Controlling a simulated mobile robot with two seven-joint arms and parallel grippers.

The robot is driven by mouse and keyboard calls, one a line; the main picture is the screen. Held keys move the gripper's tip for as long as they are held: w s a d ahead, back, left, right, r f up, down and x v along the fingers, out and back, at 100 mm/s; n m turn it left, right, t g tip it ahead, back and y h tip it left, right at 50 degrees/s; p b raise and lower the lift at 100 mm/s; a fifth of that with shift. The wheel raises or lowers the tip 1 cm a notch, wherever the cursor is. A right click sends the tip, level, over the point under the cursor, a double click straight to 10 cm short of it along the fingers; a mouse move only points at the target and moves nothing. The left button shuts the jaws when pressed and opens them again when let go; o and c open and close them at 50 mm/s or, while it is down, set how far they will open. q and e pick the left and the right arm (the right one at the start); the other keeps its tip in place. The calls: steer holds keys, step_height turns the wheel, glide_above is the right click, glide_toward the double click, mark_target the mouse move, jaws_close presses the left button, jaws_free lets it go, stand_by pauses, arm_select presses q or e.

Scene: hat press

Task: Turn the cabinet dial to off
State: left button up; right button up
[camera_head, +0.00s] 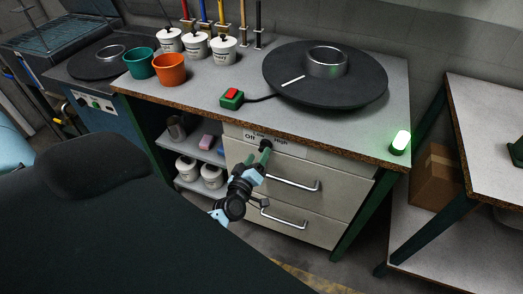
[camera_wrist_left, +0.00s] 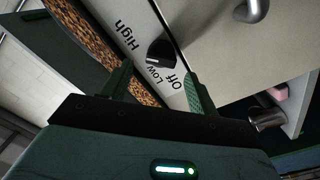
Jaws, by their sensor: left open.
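The cabinet dial (camera_head: 266,146) is a small black knob on a pale panel under the tabletop's front edge. The panel carries the words Off, Low and High. In the left wrist view the knob (camera_wrist_left: 160,50) stands beside these words; I cannot tell which one it points at. My left gripper (camera_head: 259,158) reaches up to the dial from below. In the left wrist view the fingers of this gripper (camera_wrist_left: 158,72) are apart, with the knob just ahead between their tips. Whether they touch it is unclear. My right gripper is not in view.
Drawers with metal handles (camera_head: 295,184) lie below the dial. The tabletop above holds a black round plate with a metal ring (camera_head: 326,62), a red-button switch (camera_head: 232,98), cups and white pots. A green lamp (camera_head: 400,141) glows at the right corner. Open shelves stand left of the drawers.

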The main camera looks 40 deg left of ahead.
mark_target(262, 149)
arm_select(q)
steer(key=shift+x, duration=1.8)
steer(key=c, duration=1)
